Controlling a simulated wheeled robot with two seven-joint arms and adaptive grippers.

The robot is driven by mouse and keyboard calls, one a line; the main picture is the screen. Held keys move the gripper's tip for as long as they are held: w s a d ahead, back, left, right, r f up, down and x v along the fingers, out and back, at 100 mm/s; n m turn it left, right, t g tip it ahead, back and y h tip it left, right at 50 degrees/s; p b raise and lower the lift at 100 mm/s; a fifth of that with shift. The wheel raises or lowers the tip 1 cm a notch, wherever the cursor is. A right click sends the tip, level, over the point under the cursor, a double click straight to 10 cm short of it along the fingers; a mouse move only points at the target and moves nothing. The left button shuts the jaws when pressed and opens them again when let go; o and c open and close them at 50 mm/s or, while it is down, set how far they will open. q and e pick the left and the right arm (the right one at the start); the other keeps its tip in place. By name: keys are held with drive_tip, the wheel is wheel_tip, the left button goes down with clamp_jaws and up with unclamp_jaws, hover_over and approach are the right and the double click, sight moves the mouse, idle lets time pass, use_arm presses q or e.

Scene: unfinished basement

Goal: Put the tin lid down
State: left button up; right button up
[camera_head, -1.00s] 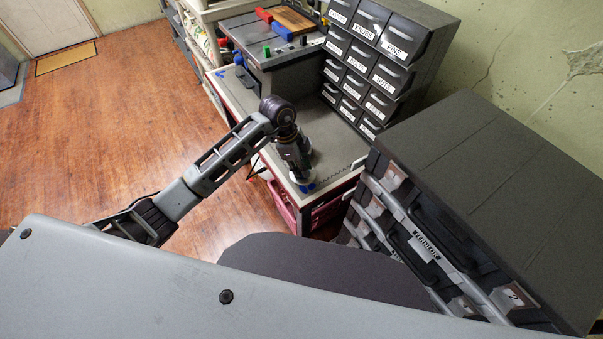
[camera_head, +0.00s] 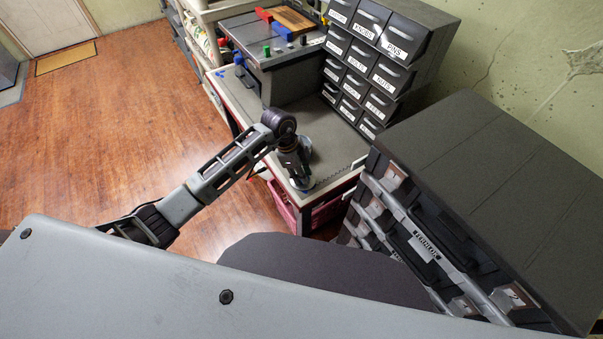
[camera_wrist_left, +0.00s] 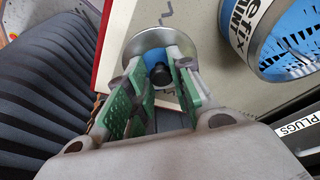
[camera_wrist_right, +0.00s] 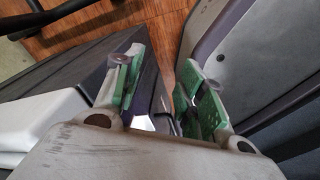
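The tin lid (camera_wrist_left: 133,48) is a round silver disc with some blue and a dark knob, seen in the left wrist view. My left gripper (camera_wrist_left: 160,82) has its green-padded fingers closed in on both sides of the knob. In the head view that gripper (camera_head: 298,180) points down at the near end of the workbench, and its arm mostly hides the lid. Whether the lid touches the bench top is hard to tell. A blue and silver paint tin (camera_wrist_left: 252,38) shows right of the lid in the left wrist view. My right gripper (camera_wrist_right: 160,80) is open and empty.
The pale workbench (camera_head: 345,148) has a red edge. A grey drawer cabinet (camera_head: 385,50) with labelled drawers stands at its back right. A large dark organizer case (camera_head: 490,190) is near right. Wooden floor (camera_head: 120,110) is clear at left.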

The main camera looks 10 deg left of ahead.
use_arm(q)
drive_tip(key=shift+o, duration=1.2)
drive_tip(key=v, duration=1.2)
drive_tip(key=shift+r, duration=0.15)
